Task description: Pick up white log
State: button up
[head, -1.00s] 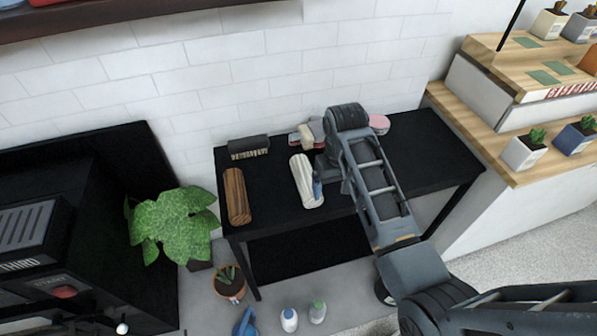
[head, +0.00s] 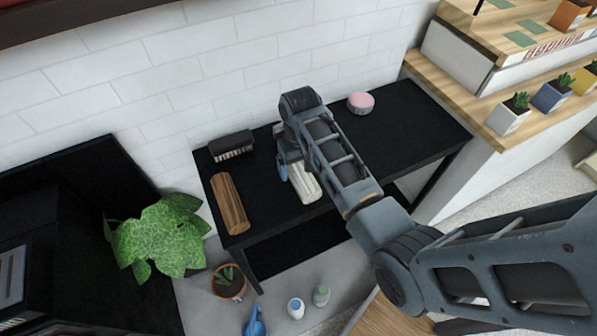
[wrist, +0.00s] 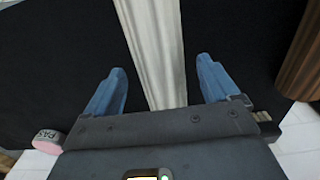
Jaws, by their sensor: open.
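The white log (head: 304,181) lies on the black table (head: 412,128), partly hidden behind my arm in the head view. In the wrist view the white log (wrist: 156,50) runs between the two blue fingers of my gripper (wrist: 162,90), with dark gaps on both sides. My gripper (head: 288,170) is open at the log's back end and is not closed on it. Whether the fingers are level with the log or above it, I cannot tell.
A brown log (head: 228,203) lies to the left, with a black brush (head: 231,146) behind it. A pink-topped round item (head: 360,102) stands at the back right. A white tiled wall (head: 200,70) is behind the table; a leafy plant (head: 160,238) is at left.

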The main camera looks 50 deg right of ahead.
aim_at(300, 168)
jog(key=shift+f, duration=1.7)
jog(key=c, duration=1.3)
jog(key=shift+o, duration=0.2)
jog(key=shift+r, duration=0.15)
